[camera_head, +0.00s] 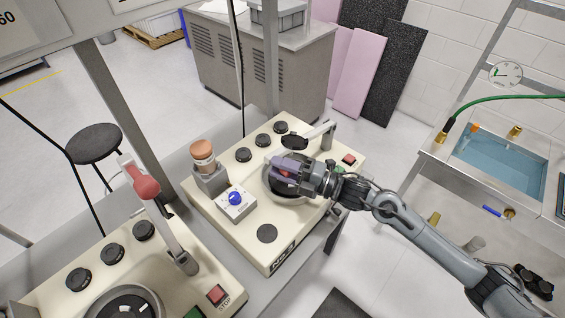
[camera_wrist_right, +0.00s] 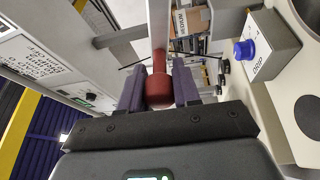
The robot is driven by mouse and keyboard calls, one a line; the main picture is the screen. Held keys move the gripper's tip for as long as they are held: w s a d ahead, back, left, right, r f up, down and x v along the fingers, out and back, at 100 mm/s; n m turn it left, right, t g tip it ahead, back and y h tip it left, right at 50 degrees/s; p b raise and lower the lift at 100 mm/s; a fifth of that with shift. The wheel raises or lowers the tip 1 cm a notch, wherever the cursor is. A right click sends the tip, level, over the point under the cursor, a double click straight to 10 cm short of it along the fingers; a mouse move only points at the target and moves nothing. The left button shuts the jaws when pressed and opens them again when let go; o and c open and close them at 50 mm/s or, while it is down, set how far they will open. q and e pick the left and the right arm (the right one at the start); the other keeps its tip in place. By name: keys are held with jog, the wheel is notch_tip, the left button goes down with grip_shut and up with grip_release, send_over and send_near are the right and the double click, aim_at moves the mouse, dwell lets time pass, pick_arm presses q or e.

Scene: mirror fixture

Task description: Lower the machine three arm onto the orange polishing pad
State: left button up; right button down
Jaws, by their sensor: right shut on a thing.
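My right gripper (camera_head: 276,164) reaches in from the right, over the round platen (camera_head: 272,190) of the middle cream machine. Its purple fingers are shut on a red knob (camera_wrist_right: 159,90), which also shows in the head view (camera_head: 287,173). In the right wrist view a pale metal bar (camera_wrist_right: 159,28) runs away from the knob. In the head view a grey arm (camera_head: 318,134) stands on a post at that machine's back right. A black disc (camera_head: 295,142) is beside it. The gripper covers much of the platen, and I see no orange pad on it. My left gripper is not in view.
A control box with a blue knob (camera_head: 235,198) and a brownish-orange cylinder (camera_head: 203,152) in a grey holder stand on the left of the middle machine. The nearer machine's red-knobbed arm (camera_head: 145,188) is raised. A sink bench (camera_head: 497,160) stands at the right.

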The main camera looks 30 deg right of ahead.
pick_arm(q)
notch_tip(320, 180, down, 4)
jog(key=b, duration=0.3)
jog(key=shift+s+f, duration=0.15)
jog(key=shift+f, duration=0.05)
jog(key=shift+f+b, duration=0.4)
jog(key=shift+b, duration=0.05)
pick_arm(e)
notch_tip(320, 180, down, 7)
jog(key=a+n+g, duration=0.1)
jog(key=n, duration=0.1)
jog(key=shift+s+f+n, duration=0.15)
jog(key=shift+s+n, duration=0.05)
jog(key=shift+n, duration=0.2)
jog(key=shift+a, duration=0.1)
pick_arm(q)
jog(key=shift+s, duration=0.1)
pick_arm(e)
jog(key=c, duration=1)
grip_release()
jog(key=shift+c, duration=0.2)
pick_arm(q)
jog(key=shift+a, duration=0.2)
pick_arm(e)
jog(key=shift+o, duration=1.2)
jog(key=shift+a, duration=0.1)
